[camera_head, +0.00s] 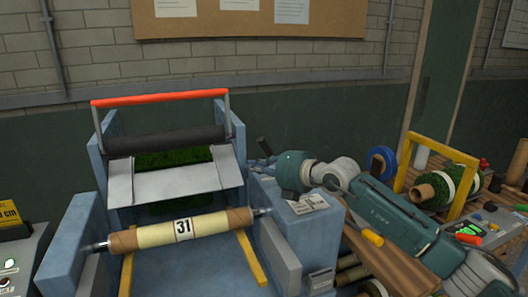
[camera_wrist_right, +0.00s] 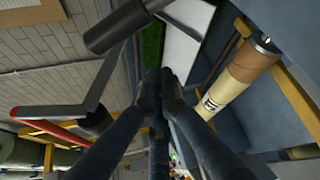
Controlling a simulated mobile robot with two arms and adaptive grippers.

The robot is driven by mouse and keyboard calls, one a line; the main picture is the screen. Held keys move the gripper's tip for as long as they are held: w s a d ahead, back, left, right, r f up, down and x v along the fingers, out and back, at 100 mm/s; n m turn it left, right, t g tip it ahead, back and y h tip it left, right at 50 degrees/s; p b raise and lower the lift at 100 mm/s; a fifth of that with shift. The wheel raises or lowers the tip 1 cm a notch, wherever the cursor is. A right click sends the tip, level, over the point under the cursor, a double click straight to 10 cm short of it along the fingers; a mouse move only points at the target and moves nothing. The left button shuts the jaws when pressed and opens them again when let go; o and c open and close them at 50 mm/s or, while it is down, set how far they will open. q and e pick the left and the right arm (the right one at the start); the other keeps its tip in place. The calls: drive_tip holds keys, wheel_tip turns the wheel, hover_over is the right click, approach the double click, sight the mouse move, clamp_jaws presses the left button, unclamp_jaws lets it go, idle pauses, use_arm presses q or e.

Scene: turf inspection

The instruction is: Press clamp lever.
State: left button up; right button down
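A lever frame with an orange-red crossbar (camera_head: 160,97) on two grey side arms stands raised over the blue machine (camera_head: 75,235); I take it as the clamp lever. A black roller (camera_head: 165,140) lies below the bar, above a pale metal plate (camera_head: 180,182). The red bar (camera_wrist_right: 50,133) and black roller (camera_wrist_right: 118,27) also show in the right wrist view. My right gripper (camera_head: 259,160) is beside the machine's right side, lower than the bar and apart from it. Its dark fingers (camera_wrist_right: 161,76) come together at the tips with nothing visible between them. My left gripper is out of view.
A cream roll marked 31 (camera_head: 182,231) lies across the machine's front. On the right, a wooden bench (camera_head: 395,268) holds a yellow frame (camera_head: 445,160) with a turf roll, a blue spool (camera_head: 381,160) and tools. A control box (camera_head: 15,250) stands at far left.

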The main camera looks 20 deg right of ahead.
use_arm(q)
drive_tip(key=shift+s+a+r+p, duration=0.25)
drive_tip(key=shift+s+r+p, duration=0.45)
drive_tip(key=shift+s, duration=0.3)
use_arm(e)
drive_tip(key=d+r, duration=0.1)
drive_tip(key=w+d+r, duration=0.1)
drive_tip(key=d, duration=0.1)
drive_tip(key=shift+d, duration=0.15)
use_arm(q)
drive_tip(key=shift+w+d, duration=0.15)
use_arm(e)
drive_tip(key=shift+d+r, duration=0.1)
